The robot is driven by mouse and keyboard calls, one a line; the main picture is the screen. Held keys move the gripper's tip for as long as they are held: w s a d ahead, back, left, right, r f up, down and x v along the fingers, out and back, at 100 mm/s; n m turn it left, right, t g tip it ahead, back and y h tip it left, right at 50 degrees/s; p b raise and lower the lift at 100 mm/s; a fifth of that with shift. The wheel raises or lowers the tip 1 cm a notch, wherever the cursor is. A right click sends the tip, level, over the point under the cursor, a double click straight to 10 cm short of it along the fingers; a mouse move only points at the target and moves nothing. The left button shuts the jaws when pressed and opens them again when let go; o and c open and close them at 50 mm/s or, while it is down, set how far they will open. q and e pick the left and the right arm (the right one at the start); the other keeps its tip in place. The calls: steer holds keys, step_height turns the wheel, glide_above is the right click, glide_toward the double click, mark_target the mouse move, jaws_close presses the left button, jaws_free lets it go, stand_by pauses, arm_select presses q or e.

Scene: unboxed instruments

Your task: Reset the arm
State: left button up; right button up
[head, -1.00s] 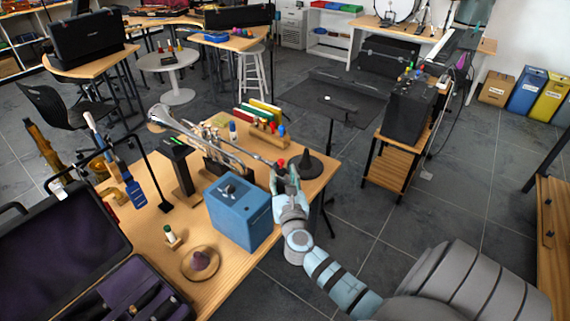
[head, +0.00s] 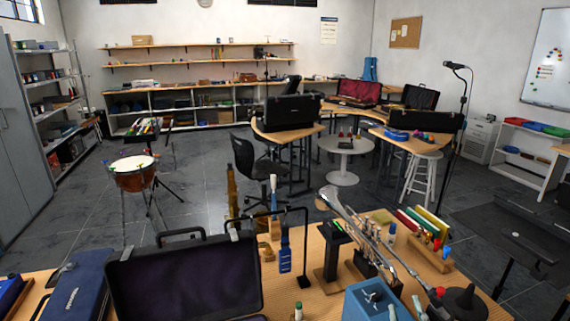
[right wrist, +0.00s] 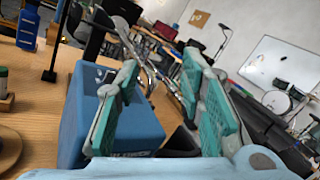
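My right gripper (head: 428,310) shows at the bottom edge of the head view, beside the blue box (head: 378,300) and the black cone (head: 463,303). In the right wrist view its two teal-padded fingers (right wrist: 160,103) stand apart, with no object held between them. The blue box (right wrist: 150,130) lies beyond and beside the left finger there; I cannot tell whether they touch. The silver trumpet (head: 372,240) rests on its stand behind the box. My left gripper is in no view.
A drum (head: 134,175) and microphone stand (head: 460,110) stand behind on open floor.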

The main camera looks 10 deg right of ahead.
steer(key=s+a+n+y, duration=0.2)
steer(key=a+n+y, duration=0.5)
steer(key=a+n, duration=0.3)
steer(key=s+a+f+n+g+y, duration=0.3)
steer(key=s+a+f+n+g, duration=0.45)
steer(key=n, duration=0.75)
steer(key=s+d+f+n+g+h, duration=0.4)
steer(key=s+d, duration=0.2)
steer(key=s, duration=0.2)
steer(key=s+d+f+n+g+h, duration=0.3)
steer(key=s+d+f+n+g, duration=0.15)
steer(key=s, duration=0.35)
step_height(320, 180, down, 20)
steer(key=s+d, duration=0.2)
steer(key=d, duration=0.1)
steer(key=s+f+g, duration=0.2)
steer(key=s+f, duration=0.9)
steer(key=s, duration=0.2)
steer(key=shift+s+f, duration=0.3)
steer(key=shift+f, duration=0.1)
steer(key=shift+s+m, duration=0.1)
steer(key=shift+m, duration=0.15)
